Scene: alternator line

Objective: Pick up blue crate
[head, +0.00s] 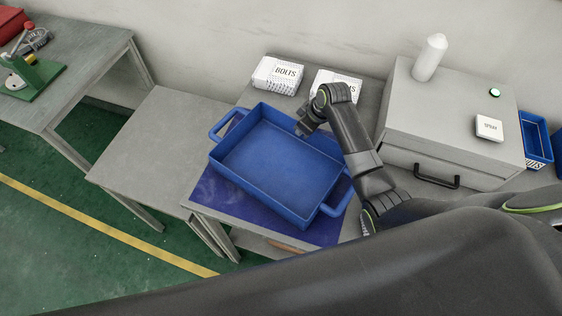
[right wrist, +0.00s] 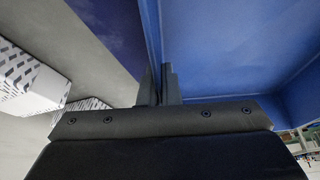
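The blue crate (head: 265,165) is an open, empty tray with a loop handle at each short end. It sits on a dark blue mat (head: 212,193) on a grey table. My right gripper (head: 303,130) is at the crate's far long wall, reaching down from the right. In the right wrist view, the fingers of my right gripper (right wrist: 160,85) are close together, one on each side of the wall of the blue crate (right wrist: 225,50), and look shut on it. The exact contact is partly hidden. My left gripper is not in view.
Two white boxes, one marked BOLTS (head: 277,75) and one partly hidden (head: 338,84), stand behind the crate. A grey cabinet (head: 440,120) with a white bottle (head: 429,58) stands at the right. A bare grey table (head: 155,140) is at the left.

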